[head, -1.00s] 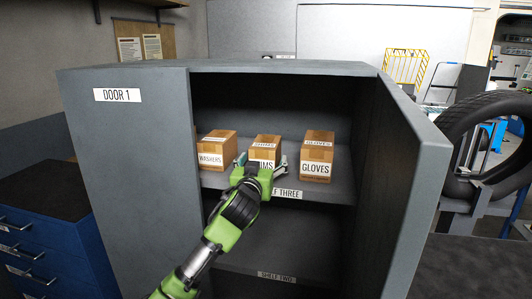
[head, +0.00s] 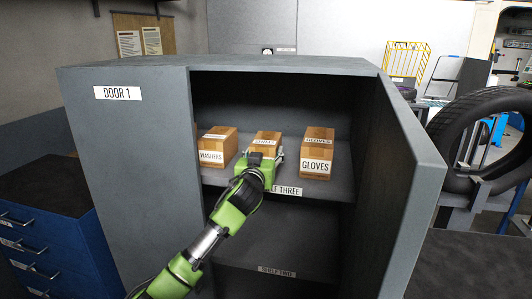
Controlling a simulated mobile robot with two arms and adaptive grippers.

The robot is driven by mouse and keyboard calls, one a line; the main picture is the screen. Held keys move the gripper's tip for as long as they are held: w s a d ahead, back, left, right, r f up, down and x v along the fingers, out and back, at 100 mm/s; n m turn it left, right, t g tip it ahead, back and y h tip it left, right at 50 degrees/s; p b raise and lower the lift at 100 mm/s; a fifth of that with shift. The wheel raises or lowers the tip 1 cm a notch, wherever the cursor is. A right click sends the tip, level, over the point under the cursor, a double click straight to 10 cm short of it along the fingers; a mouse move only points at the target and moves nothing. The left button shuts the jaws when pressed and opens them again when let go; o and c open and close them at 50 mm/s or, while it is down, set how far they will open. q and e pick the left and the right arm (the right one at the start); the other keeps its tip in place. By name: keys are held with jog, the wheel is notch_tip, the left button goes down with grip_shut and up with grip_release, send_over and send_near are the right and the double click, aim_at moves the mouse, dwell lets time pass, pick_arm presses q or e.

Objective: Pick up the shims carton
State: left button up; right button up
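The shims carton (head: 266,140) is a small brown box standing between two other cartons on shelf three of the open cabinet. Its white top label shows; its front is mostly hidden behind my gripper. My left gripper (head: 264,156), on a green and black arm from the lower left, is right at the carton's front. One grey finger shows beside the carton's right side; the other is hidden. I cannot tell whether the fingers touch the carton or are closed on it. My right gripper is not in view.
The washers carton (head: 217,147) stands to the left and the gloves carton (head: 317,152) to the right on shelf three (head: 325,190). Shelf two (head: 310,250) below looks empty.

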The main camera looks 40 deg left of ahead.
pick_arm(q)
jog(key=shift+r, duration=0.25)
jog(key=shift+r+b, duration=0.4)
jog(key=shift+r, duration=0.2)
jog(key=s+d+r+b, duration=0.4)
jog(key=s+d+r, duration=0.4)
jog(key=s+r, duration=0.3)
jog(key=shift+s+r, duration=0.25)
jog(key=shift+s, duration=0.1)
